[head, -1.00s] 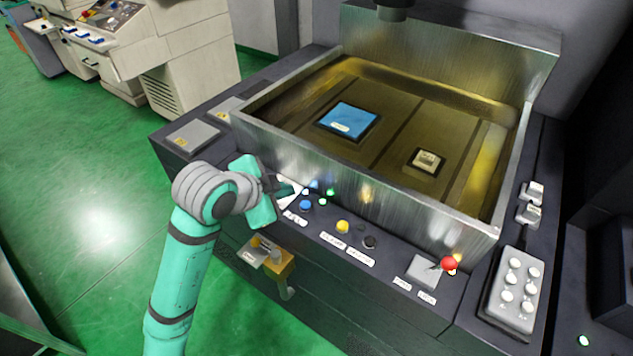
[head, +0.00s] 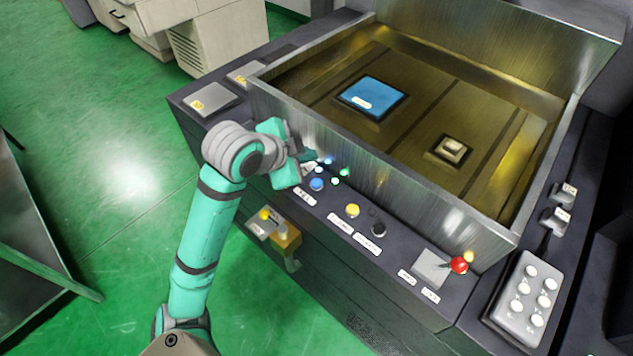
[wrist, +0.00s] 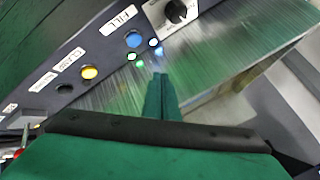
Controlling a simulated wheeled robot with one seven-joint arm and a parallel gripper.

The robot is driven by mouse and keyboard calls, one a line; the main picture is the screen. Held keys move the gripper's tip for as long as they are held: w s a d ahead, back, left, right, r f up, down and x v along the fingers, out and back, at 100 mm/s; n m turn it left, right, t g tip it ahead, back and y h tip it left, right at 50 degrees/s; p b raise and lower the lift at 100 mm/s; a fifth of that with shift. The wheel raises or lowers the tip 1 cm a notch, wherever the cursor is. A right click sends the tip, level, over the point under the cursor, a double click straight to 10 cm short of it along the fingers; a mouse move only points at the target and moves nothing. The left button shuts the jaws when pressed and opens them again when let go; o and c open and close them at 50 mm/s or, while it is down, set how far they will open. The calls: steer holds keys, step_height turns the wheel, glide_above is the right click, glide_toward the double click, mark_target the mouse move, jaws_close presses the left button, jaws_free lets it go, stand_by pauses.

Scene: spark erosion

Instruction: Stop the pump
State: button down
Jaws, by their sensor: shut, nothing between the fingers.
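A blue button (head: 317,184) sits on the dark front panel (head: 395,262); in the wrist view the blue button (wrist: 134,40) is beside a label reading FILL (wrist: 118,19). A black rotary knob (wrist: 177,11) on a white plate is past it, largely hidden by my gripper in the head view. Small blue and green lights glow by the blue button. A yellow button (head: 352,210) and a black button (head: 379,229) are further right. My gripper (head: 306,158) is shut and empty, just above the panel's left end; its fingertips (wrist: 160,78) point toward the lights. Contact cannot be told.
A metal-walled tank (head: 430,205) holding a blue block (head: 372,96) rises behind the panel. A red-ball lever (head: 459,265) and a grey keypad (head: 524,296) are at the right. A yellow fitting (head: 286,238) juts from the machine's front below. Green floor is open at left.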

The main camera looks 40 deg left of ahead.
mark_target(316, 185)
steer(key=f, duration=0.4)
steer(key=w+d+f, duration=0.1)
steer(key=f, duration=0.2)
steer(key=shift+w, duration=0.1)
steer(key=shift+s+a+f, duration=0.1)
steer(key=shift+s+a, duration=0.15)
steer(key=shift+s, duration=0.05)
steer(key=shift+w+d, duration=0.25)
stand_by(0.9)
steer(key=shift+s+a, duration=0.2)
steer(key=shift+d+f, duration=0.1)
steer(key=shift+d, duration=0.05)
steer(key=shift+w+f, duration=0.15)
steer(key=shift+f, duration=0.15)
steer(key=shift+w+d+f, duration=0.15)
steer(key=shift+w, duration=0.05)
stand_by(0.7)
